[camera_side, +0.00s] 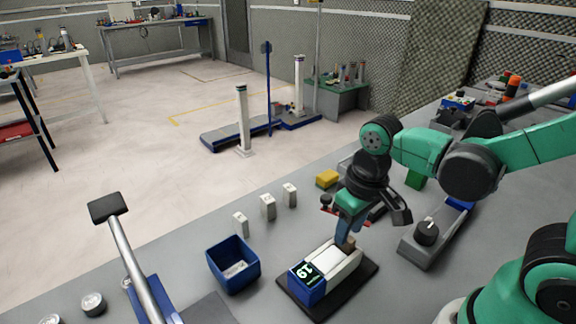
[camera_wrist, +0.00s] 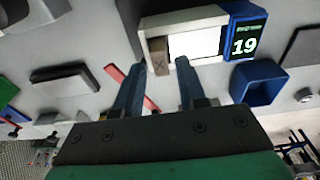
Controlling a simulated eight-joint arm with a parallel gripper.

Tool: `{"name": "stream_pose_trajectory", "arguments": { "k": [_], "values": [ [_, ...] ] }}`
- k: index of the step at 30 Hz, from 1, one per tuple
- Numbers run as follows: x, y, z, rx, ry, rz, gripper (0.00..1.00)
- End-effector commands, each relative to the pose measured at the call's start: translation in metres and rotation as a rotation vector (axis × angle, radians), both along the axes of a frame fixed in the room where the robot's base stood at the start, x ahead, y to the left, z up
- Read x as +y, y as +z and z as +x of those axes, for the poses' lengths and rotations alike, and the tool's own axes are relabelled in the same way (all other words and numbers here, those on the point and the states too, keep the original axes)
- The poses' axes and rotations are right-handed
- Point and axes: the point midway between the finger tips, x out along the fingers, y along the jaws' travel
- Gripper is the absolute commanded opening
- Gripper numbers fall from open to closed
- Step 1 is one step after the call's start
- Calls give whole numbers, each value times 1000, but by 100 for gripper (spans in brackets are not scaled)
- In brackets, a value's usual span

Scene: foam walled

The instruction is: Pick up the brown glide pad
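The brown glide pad (camera_wrist: 158,57) is a small brown block with a cross mark on its face. It sits at the end of a white and blue device (camera_wrist: 195,46) whose display reads 19. In the side view, the brown pad (camera_side: 345,243) is at the device's far right end, just below my gripper (camera_side: 348,228). In the wrist view, my gripper's two blue fingers (camera_wrist: 157,68) are open, one on each side of the pad, with gaps showing. Whether the fingertips are down at the pad's height is unclear.
The device stands on a dark mat (camera_side: 368,278). A blue open bin (camera_side: 233,264) is to its left with a pale item inside. Several small light blocks (camera_side: 268,207) and a yellow block (camera_side: 327,179) stand behind. A grey box with a black knob (camera_side: 427,235) is at right.

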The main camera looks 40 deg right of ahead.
Motion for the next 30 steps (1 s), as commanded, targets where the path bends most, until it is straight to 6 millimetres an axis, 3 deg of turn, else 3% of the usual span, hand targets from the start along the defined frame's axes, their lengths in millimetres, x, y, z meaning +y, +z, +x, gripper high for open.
{"name": "stream_pose_trajectory", "arguments": {
  "k": [7, 18, 19, 22, 23, 30],
  "values": [
    [0, -17, 2, -1, 0, 0, 36],
    [0, -20, 2, -2, 0, 0, 36],
    [0, -20, 2, -2, 0, 0, 33],
    [0, -20, 2, -2, 0, 0, 4],
    [0, -20, 2, -2, 0, 0, 0],
    [0, -20, 2, -2, 0, 0, 0]
  ]
}}
